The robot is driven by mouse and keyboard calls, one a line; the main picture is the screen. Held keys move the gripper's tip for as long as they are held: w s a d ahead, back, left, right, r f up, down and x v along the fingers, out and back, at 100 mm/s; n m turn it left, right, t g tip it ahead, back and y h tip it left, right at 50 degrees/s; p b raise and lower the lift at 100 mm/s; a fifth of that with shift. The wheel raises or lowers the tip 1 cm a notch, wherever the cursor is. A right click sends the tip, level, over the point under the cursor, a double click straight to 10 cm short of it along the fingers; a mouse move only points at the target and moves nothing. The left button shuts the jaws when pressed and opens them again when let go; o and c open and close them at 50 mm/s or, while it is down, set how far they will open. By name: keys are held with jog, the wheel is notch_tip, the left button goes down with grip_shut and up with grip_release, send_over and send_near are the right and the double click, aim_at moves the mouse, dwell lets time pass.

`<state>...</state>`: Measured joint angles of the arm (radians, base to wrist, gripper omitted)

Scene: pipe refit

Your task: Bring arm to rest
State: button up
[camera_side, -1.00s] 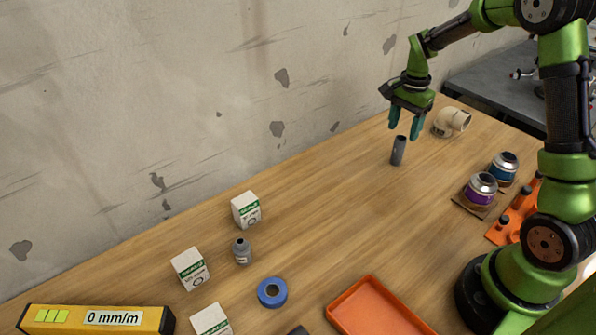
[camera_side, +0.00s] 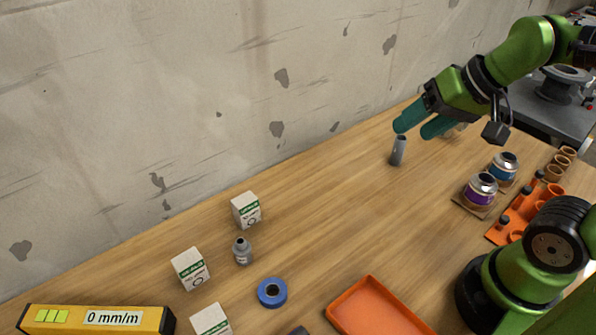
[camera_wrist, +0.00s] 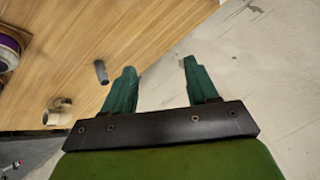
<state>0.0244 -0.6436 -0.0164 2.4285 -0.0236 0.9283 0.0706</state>
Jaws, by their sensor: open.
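My gripper (camera_side: 416,126) has teal fingers and is open and empty. In the side view it is held above the table near the wall, its fingers pointing left. In the wrist view my gripper (camera_wrist: 158,75) shows its two fingers apart with nothing between them. A grey pipe piece (camera_side: 398,151) stands upright on the table just below the fingers in the side view. The pipe piece also shows in the wrist view (camera_wrist: 101,72), left of the fingers and apart from them.
A cream elbow fitting (camera_wrist: 58,112) is mostly hidden behind my gripper in the side view. Two cans, purple (camera_side: 481,189) and blue (camera_side: 503,168), stand beside an orange holder (camera_side: 508,228). The table middle is clear.

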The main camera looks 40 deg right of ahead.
jog(key=shift+s+a+f+n+t, duration=0.1)
jog(key=shift+s+a+n+t, duration=0.05)
jog(key=shift+s+a+n, duration=0.25)
jog(key=shift+s+a+n+t, duration=0.2)
jog(key=shift+s+n, duration=0.1)
jog(key=shift+s, duration=0.2)
